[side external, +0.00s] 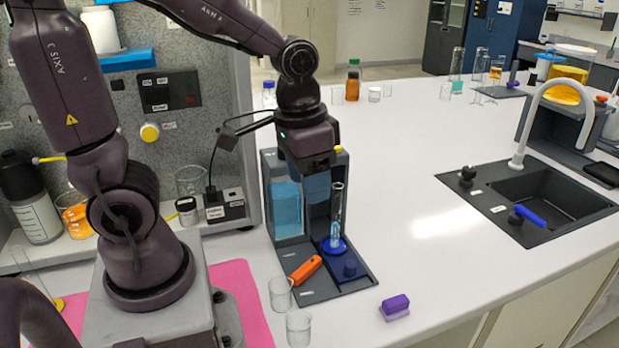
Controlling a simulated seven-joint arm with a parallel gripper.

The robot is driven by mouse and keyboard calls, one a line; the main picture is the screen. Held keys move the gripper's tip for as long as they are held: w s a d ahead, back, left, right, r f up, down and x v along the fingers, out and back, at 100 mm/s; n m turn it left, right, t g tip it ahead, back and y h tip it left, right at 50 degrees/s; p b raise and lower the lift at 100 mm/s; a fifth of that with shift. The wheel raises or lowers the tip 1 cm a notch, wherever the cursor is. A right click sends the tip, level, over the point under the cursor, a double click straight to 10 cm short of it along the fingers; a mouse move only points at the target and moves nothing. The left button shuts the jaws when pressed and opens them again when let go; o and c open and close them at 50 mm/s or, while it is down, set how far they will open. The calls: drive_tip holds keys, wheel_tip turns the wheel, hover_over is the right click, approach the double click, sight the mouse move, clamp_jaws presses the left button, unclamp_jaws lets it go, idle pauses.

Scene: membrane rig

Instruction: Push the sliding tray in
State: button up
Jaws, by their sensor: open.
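The membrane rig (268,180) stands on the white bench at centre, with a blue-liquid tank (287,208) on its left side. What looks like the sliding tray (350,269) is a dark blue piece with a knob, low at the front right of the rig. A tall glass cylinder (337,215) with a little blue liquid stands upright on its round blue part. My gripper (312,172) is open, pointing down over the upper front of the rig, above and left of the tray and apart from it. Its fingertips are hard to make out.
An orange handle (305,270) lies at the rig's front left. Two empty beakers (281,294) stand in front of it. A purple block (395,306) sits to the right, with clear bench between it and the sink (540,196).

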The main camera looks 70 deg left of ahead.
drive_tip(key=n+g, duration=0.1)
approach(351, 263)
wheel_tip(351, 263, down, 10)
drive_tip(key=shift+w+d, duration=0.1)
drive_tip(key=shift+d, duration=0.1)
idle(0.4)
